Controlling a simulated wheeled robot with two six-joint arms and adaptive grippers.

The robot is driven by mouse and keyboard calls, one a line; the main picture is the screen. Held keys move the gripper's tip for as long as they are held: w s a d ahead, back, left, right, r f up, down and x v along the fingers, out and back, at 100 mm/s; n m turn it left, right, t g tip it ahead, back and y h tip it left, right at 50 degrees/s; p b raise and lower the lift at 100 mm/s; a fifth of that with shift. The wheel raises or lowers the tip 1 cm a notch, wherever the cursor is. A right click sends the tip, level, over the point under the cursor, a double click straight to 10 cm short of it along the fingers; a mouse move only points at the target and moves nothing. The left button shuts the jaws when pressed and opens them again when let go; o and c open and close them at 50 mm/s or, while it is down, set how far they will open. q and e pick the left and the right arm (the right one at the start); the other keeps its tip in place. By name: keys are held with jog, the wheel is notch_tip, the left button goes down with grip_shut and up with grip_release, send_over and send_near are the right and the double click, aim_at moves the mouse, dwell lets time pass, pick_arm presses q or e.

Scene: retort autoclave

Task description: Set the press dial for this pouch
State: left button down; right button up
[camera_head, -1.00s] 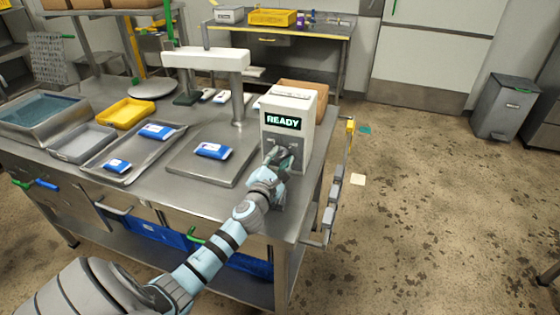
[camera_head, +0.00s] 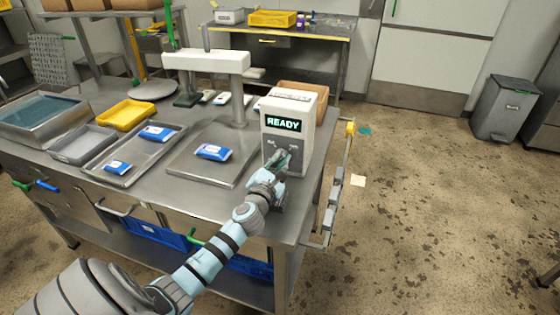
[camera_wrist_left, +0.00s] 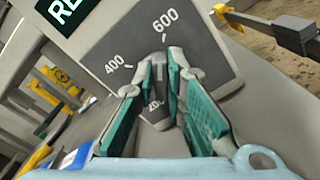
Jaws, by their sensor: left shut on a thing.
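The press's white control box (camera_head: 300,100) stands at the table's right end with a lit READY display (camera_head: 283,122). My left gripper (camera_head: 280,160) reaches its front face and is shut on the dial. In the left wrist view, the grey dial knob (camera_wrist_left: 159,70) sits between my green-padded fingers (camera_wrist_left: 160,72). The dark dial plate (camera_wrist_left: 205,60) shows 400 at left and 600 above; a mark near 200 is partly covered. I cannot tell which mark the knob points to. A blue and white pouch (camera_head: 213,152) lies on the flat press plate (camera_head: 190,172). My right gripper is not in view.
A metal tray (camera_head: 137,158) with two blue pouches lies left of the press plate. A yellow bin (camera_head: 124,114) and grey bin (camera_head: 83,145) stand farther left. The white press arm (camera_head: 205,60) rises behind the plate. The floor at right is mostly clear.

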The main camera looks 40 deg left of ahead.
pick_arm(q)
jog(key=n, duration=0.7)
jog(key=shift+a+n, duration=0.15)
jog(key=shift+n, duration=0.25)
jog(key=n, duration=0.4)
jog(key=shift+s+a, duration=0.1)
jog(key=n+b, duration=0.1)
jog(key=n, duration=0.3)
jog(key=shift+a+f+n, duration=0.1)
jog(key=shift+n, duration=0.2)
jog(key=c, duration=1.6)
grip_release()
jog(key=shift+c, duration=0.2)
